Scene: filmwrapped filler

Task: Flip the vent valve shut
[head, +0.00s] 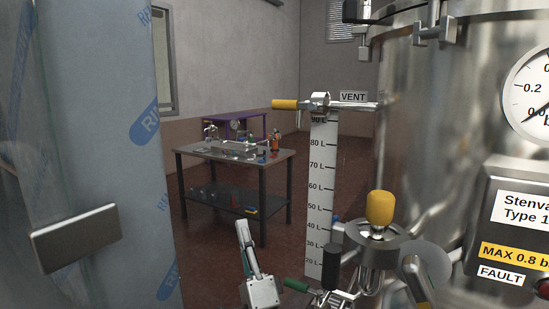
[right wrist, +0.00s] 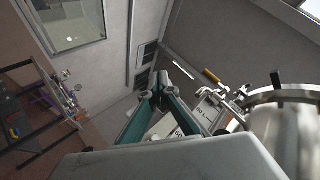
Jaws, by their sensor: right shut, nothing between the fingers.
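The vent valve (head: 320,101) sits at the top of the level scale, beside the VENT label (head: 353,97). Its yellow handle (head: 286,104) points left, roughly level, in line with the thin pipe running right to the tank. In the right wrist view the handle (right wrist: 211,76) shows to the right of the fingertips. My right gripper (head: 243,229) is below and left of the valve in the head view, pointing up. Its fingers are shut and empty, and apart from the handle; they also show in the right wrist view (right wrist: 166,82). My left gripper is out of view.
The steel tank (head: 415,110) fills the right, with a gauge (head: 531,92) and label panel. A yellow-capped fitting (head: 380,207) and a green-handled valve (head: 297,285) stand low beside the scale (head: 323,180). Film-wrapped bulk (head: 95,130) blocks the left. A workbench (head: 235,155) stands behind.

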